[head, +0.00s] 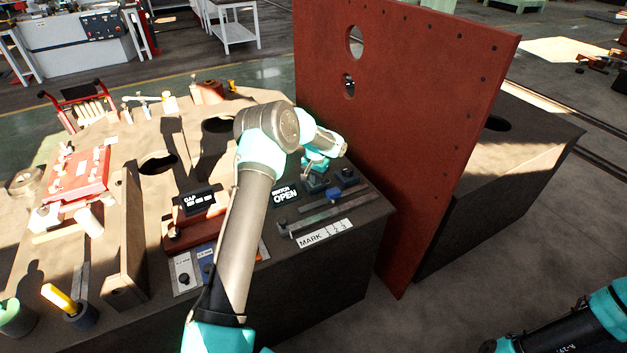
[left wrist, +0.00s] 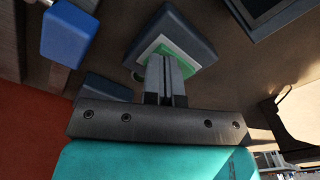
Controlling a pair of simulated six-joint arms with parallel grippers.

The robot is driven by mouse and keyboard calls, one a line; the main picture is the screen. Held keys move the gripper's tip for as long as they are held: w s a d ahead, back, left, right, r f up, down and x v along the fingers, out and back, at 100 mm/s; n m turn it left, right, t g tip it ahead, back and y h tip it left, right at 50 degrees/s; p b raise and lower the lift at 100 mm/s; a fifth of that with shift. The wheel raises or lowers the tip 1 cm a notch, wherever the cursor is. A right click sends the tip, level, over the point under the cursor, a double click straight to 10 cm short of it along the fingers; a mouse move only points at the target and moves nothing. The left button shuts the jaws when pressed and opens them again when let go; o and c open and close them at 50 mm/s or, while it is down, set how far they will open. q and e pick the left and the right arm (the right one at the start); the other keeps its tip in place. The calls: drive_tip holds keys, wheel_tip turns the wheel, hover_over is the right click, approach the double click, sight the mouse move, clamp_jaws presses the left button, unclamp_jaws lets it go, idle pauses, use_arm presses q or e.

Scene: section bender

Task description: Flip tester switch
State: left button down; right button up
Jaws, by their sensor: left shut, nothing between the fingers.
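The tester's dark display (head: 285,193) reads "SWITCH OPEN" and stands on the bench beside a few small dark blocks. My left gripper (head: 315,172) points down over these blocks, just right of the display; its fingertips are hard to make out there. In the left wrist view the left gripper (left wrist: 165,65) is shut and empty. Its fingertips are at a dark block (left wrist: 192,30) with a green and white patch, and partly hide that patch. I cannot tell whether they touch it. Only part of my right arm shows at the lower right, without its fingers.
A tall red-brown plate (head: 420,120) with holes stands right of the tester. A blue block (left wrist: 68,35) is near the left fingers. A strip labelled "MARK 1 2 3" (head: 325,233) lies in front. The GAP display (head: 199,200) is to the left.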

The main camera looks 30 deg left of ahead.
use_arm(q)
drive_tip(key=shift+r, duration=3.45)
